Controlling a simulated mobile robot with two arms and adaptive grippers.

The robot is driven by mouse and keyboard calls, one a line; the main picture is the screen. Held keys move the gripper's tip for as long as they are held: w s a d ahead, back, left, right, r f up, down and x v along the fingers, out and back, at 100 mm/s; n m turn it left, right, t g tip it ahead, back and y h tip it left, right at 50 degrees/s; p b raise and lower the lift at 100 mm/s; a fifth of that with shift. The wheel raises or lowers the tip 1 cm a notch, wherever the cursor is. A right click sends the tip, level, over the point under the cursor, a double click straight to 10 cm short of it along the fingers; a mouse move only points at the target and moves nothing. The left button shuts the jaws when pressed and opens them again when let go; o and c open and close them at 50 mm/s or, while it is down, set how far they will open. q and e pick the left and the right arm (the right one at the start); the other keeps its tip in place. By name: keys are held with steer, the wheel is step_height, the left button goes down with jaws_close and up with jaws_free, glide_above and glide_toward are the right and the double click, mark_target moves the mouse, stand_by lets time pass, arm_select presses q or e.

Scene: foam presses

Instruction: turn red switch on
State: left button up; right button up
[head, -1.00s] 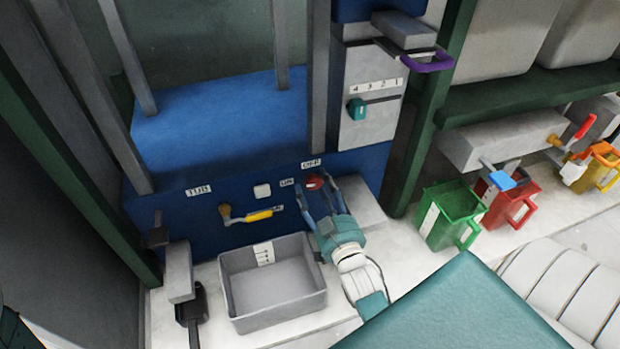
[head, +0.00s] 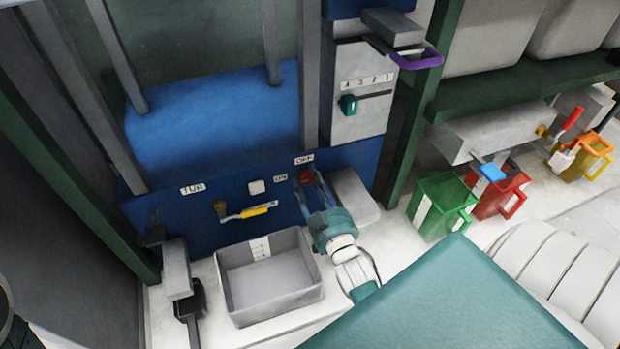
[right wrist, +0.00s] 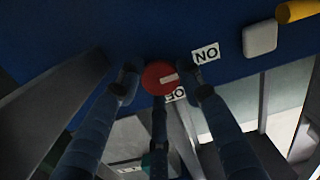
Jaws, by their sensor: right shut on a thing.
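The red switch (head: 305,177) is a round knob on the blue front panel of the machine (head: 210,225), under the OFF label (head: 304,159) and right of the ON label (head: 281,178). In the right wrist view, the red switch (right wrist: 156,80) faces me, its white mark pointing right, between the directions of the ON label (right wrist: 206,54) and the OFF label (right wrist: 174,95). My right gripper (head: 308,181) is shut on the switch, with fingers on both sides of it in the right wrist view (right wrist: 160,85). My left gripper is not in view.
A grey bin (head: 270,304) stands below the panel, left of my right arm. A yellow-handled lever (head: 255,211) and white button (head: 256,187) are left of the switch. A grey block (head: 355,195) is close on the right. Green (head: 437,205) and red (head: 497,192) containers stand further right.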

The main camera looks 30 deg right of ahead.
steer(key=shift+f, duration=0.25)
steer(key=o, duration=1.1)
steer(key=shift+o, duration=0.2)
steer(key=shift+r, duration=0.15)
step_height(320, 180, up, 10)
steer(key=shift+f, duration=0.1)
